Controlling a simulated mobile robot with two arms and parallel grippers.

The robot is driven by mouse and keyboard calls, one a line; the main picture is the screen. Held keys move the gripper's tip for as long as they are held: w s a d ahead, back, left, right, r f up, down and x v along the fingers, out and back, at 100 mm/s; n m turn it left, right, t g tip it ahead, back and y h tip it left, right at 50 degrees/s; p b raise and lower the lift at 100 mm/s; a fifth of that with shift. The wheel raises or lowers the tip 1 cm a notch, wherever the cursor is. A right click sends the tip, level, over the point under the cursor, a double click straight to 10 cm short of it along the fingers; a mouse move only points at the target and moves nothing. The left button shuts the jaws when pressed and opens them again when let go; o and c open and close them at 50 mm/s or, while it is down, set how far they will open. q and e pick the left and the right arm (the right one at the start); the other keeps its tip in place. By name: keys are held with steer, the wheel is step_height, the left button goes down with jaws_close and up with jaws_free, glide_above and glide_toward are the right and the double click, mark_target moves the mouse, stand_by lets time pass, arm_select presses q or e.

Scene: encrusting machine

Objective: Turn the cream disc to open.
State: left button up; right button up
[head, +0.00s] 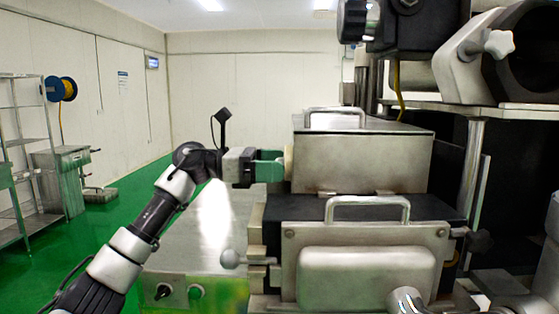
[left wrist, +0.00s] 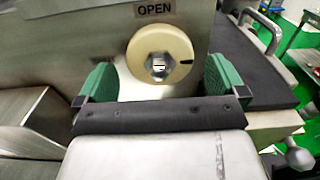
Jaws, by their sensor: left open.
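The cream disc (left wrist: 138,50) is on the metal side face of the machine, with a hex nut at its centre. A short dark mark sits at its right edge, and an OPEN label (left wrist: 154,10) is above it. In the head view only the thin edge of the disc (head: 289,161) shows. My left gripper (head: 272,168) is open, its green fingers pointing at the disc. In the left wrist view the fingers (left wrist: 160,66) stand left and right of the disc, with visible gaps on both sides. My right gripper is not in view.
The steel hopper box (head: 350,160) with a top handle stands right of my left gripper. Below it are a lower box with a handle (head: 368,202) and a ball-ended lever (head: 231,259). A shelf rack (head: 25,150) stands far left. Open green floor lies left of the machine.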

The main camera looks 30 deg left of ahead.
arm_select(q)
steer(key=shift+w+d, duration=0.3)
steer(key=shift+d, duration=0.25)
steer(key=c, duration=0.9)
